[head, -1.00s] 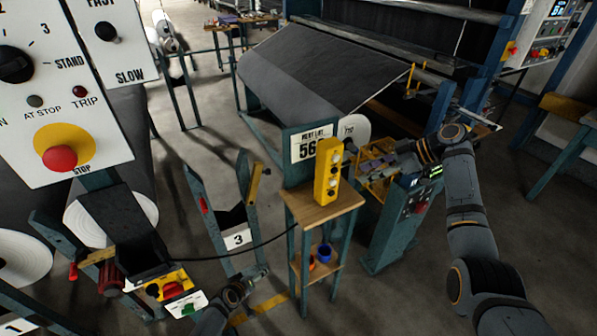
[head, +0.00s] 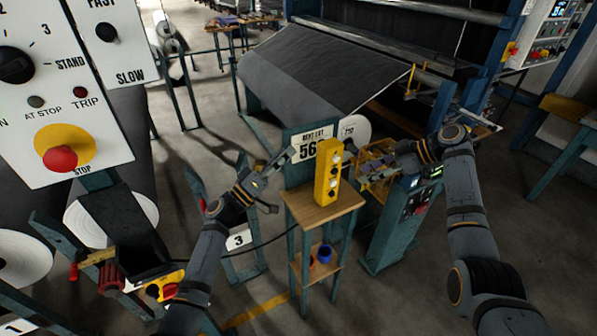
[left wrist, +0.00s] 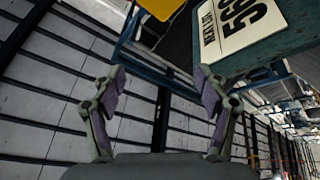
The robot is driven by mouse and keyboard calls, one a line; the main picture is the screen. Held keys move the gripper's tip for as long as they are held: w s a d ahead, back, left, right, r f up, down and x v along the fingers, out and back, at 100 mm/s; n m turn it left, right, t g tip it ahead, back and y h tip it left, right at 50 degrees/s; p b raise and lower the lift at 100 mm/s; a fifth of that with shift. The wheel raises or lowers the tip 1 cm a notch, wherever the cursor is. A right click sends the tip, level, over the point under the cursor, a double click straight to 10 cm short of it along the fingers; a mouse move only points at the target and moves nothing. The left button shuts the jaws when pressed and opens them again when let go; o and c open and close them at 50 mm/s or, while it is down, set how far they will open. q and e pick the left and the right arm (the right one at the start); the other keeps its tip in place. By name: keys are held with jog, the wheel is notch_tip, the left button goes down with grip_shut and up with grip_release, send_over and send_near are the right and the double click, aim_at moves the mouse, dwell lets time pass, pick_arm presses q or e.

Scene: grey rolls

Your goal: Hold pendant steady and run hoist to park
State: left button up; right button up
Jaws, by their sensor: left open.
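The yellow pendant (head: 328,178), with several round buttons down its face, stands upright on a small wooden-topped stand (head: 318,210). My left gripper (head: 281,181) is open and empty, just left of the pendant and apart from it, fingers pointing toward it. In the left wrist view my open gripper (left wrist: 160,80) has nothing between its fingers; a yellow piece (left wrist: 160,7), probably the pendant, shows at the top edge. My right gripper (head: 368,172) is to the right of the pendant, by a yellow frame; its finger opening is unclear. No hoist can be made out.
A lot-number plate (head: 311,143) is behind the pendant; it also shows in the left wrist view (left wrist: 238,24). A large grey roll (head: 320,75) lies behind. A control panel with a red stop button (head: 60,158) fills the left. A cable runs low to the stand.

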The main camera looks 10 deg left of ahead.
aim_at(329, 159)
pick_arm(q)
jog(key=w+d+f+m+g, duration=0.1)
jog(key=w+d+m, duration=0.1)
jog(key=d+m, duration=0.1)
jog(key=w+d+f+m+g, duration=0.2)
jog(key=d+m, duration=0.2)
jog(key=d, duration=0.1)
jog(key=w+d+f+m+g+y, duration=0.1)
jog(key=w+d+m+g, duration=0.1)
jog(key=d+m, duration=0.1)
jog(key=shift+d+f, duration=0.35)
jog(key=shift+d, duration=0.2)
grip_shut()
dwell(0.4)
